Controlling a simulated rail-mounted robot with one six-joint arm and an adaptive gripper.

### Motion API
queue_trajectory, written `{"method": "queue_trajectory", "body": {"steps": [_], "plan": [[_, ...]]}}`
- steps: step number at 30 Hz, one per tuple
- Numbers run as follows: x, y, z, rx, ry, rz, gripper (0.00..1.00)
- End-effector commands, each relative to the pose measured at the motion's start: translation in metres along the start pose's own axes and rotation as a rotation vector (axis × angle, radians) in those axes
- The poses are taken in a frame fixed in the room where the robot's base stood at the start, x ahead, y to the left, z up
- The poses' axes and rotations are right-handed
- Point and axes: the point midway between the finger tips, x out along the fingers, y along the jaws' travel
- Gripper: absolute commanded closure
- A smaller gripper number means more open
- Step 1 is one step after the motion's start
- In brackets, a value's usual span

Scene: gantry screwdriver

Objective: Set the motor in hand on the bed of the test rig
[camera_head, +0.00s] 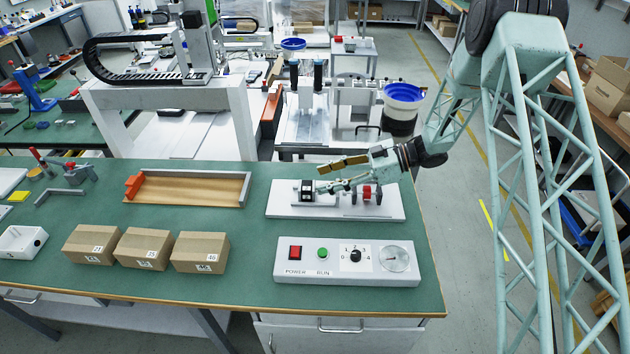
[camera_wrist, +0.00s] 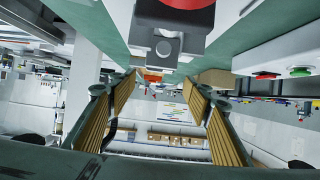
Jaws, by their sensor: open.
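The test rig (camera_head: 390,212) is a white base plate on the green bench. A small black block with pale faces (camera_head: 307,186), which looks like the motor, sits on the grey bed at its left. My gripper (camera_head: 320,178) comes in from the right, level above the rig, its fingertips close to the block's right side. The fingers are spread, with brass-coloured pads. In the wrist view my gripper (camera_wrist: 160,100) has nothing visible between its fingers. A red-and-black rig part (camera_head: 367,193) stands under the gripper. I cannot tell whether the fingertips touch the block.
A control panel (camera_head: 345,278) with buttons, knob and dial lies in front of the rig. Several cardboard boxes (camera_head: 143,248) stand to its left. A wooden-floored tray (camera_head: 190,190) with an orange block (camera_head: 133,187) lies at the back left. Bench between tray and rig is clear.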

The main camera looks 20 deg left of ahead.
Motion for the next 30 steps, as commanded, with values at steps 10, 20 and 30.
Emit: {"method": "queue_trajectory", "body": {"steps": [10,20,30], "plan": [[-0.044,0.001,-0.002,0.0,0.001,0.001,0.54],[-0.057,0.001,-0.001,-0.001,0.001,0.001,0.54],[-0.056,0.001,-0.001,-0.001,0.001,0.0,0.54]]}}
